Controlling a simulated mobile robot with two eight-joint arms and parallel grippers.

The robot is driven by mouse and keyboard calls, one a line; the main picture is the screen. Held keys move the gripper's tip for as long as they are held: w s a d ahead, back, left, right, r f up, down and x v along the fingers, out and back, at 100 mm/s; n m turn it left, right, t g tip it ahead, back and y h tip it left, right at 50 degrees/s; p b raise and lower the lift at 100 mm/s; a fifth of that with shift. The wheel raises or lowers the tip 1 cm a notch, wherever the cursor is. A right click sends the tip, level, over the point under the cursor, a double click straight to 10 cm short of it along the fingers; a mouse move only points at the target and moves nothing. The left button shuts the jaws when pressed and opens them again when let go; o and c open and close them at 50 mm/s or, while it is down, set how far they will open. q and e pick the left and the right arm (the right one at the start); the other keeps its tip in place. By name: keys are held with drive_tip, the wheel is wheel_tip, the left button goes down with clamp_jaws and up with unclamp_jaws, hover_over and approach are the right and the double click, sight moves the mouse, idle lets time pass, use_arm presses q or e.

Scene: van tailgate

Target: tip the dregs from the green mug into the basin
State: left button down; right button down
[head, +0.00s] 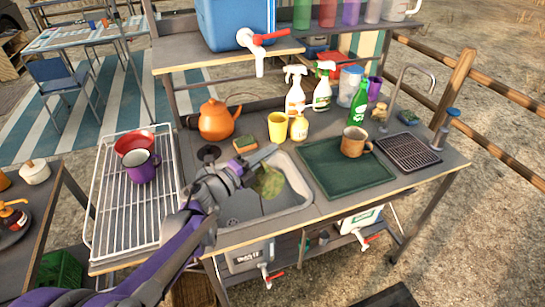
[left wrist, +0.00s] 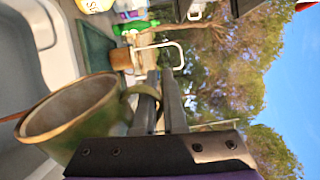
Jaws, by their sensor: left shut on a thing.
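The green mug (head: 268,184) is held above the grey basin (head: 296,207), tilted well over; it fills the lower left of the left wrist view (left wrist: 105,128). There its mouth faces down toward the basin (left wrist: 58,45), and a thin brown streak (left wrist: 14,117), apparently liquid, leaves its rim. My left gripper (head: 252,172) is shut on the mug's handle, which shows between the fingers in the left wrist view (left wrist: 150,98). The mug's inside is hidden in the head view. My right gripper is not in view.
A sponge (head: 245,144), yellow cup (head: 278,127) and soap bottle (head: 299,127) stand behind the basin. A green mat (head: 330,180) with a brown mug (head: 354,142) lies right. A wire rack (head: 110,215) holds a purple mug (head: 142,166) and red bowl (head: 130,141) left.

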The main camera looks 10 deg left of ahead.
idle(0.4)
use_arm(q)
drive_tip(key=m, duration=0.1)
drive_tip(key=r+m+p, duration=0.1)
drive_tip(key=m, duration=0.1)
drive_tip(key=shift+s+r, duration=0.1)
drive_tip(key=m+p, duration=0.1)
drive_tip(key=m, duration=0.1)
drive_tip(key=r+m, duration=0.1)
drive_tip(key=m, duration=0.2)
drive_tip(key=m+p, duration=0.1)
drive_tip(key=m, duration=0.1)
drive_tip(key=shift+r+g+h+p, duration=0.35)
drive_tip(key=shift+g+h, duration=0.05)
drive_tip(key=m, duration=0.1)
drive_tip(key=r+m+p, duration=0.1)
drive_tip(key=m, duration=0.1)
drive_tip(key=shift+m, duration=0.3)
drive_tip(key=m+p, duration=0.1)
drive_tip(key=m, duration=0.1)
drive_tip(key=r+m+p, duration=0.1)
drive_tip(key=m, duration=0.2)
drive_tip(key=shift+r, duration=0.1)
drive_tip(key=shift+m+g+p, duration=0.3)
drive_tip(key=shift+m, duration=0.5)
